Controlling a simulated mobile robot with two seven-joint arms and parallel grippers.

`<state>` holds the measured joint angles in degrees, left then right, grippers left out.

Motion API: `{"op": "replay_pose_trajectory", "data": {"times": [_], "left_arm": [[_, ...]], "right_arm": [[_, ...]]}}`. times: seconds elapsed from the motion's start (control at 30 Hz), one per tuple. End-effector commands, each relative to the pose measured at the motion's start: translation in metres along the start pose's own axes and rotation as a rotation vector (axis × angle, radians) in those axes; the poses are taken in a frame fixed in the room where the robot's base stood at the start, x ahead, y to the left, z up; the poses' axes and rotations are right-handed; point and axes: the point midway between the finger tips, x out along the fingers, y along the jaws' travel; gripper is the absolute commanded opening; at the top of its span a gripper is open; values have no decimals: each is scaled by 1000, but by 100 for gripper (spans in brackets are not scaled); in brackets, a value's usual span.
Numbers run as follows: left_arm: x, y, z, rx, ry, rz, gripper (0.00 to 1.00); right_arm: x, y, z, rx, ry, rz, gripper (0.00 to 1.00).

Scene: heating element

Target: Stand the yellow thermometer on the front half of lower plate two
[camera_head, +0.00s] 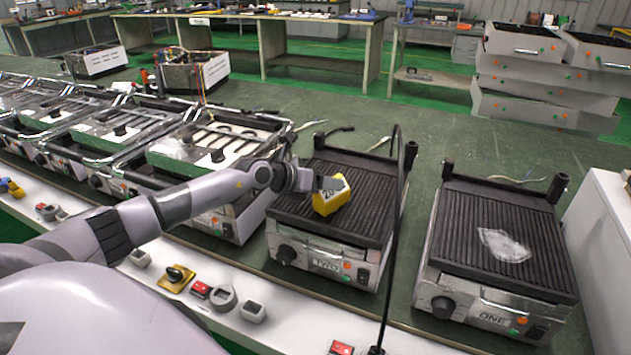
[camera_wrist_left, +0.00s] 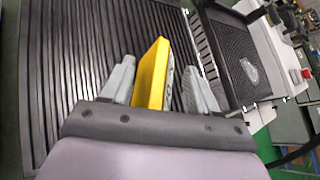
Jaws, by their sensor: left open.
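The yellow thermometer (camera_head: 325,205) is a block with a dark-marked display face on top of plate two in the head view. It looks upright or slightly tilted, near the middle of the ribbed surface. Whether its base fully touches the plate is hard to tell. Lower plate two (camera_head: 365,215) is a dark ribbed plate on a steel body labelled TWO. My left gripper (camera_head: 318,185) is open around the thermometer. In the left wrist view, the thermometer (camera_wrist_left: 152,75) stands between the two grey fingers, with gaps on both sides. My right gripper is out of view.
Plate one (camera_head: 470,235), with a clear crumpled piece (camera_head: 503,245) on it, stands to the right. A thin black upright rod (camera_head: 391,240) rises in front of plate two. More grill units (camera_head: 120,130) line the left. The white front ledge (camera_head: 290,318) holds several small parts.

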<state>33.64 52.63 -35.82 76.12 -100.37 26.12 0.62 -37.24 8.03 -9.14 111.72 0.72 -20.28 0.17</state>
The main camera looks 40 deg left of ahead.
Motion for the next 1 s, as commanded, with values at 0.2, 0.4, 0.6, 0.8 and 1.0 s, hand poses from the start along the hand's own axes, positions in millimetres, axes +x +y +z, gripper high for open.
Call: {"op": "replay_pose_trajectory", "data": {"times": [0.2,0.4,0.6,0.8,1.0], "left_arm": [[-21,1,1,4,-1,3,60],[-53,2,1,4,1,4,60],[-82,2,0,4,1,4,60],[-105,2,0,4,1,4,60],[-117,1,1,1,-1,2,60]], "right_arm": [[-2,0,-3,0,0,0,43],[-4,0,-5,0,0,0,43],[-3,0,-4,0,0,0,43],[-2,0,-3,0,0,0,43],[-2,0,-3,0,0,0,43]]}}
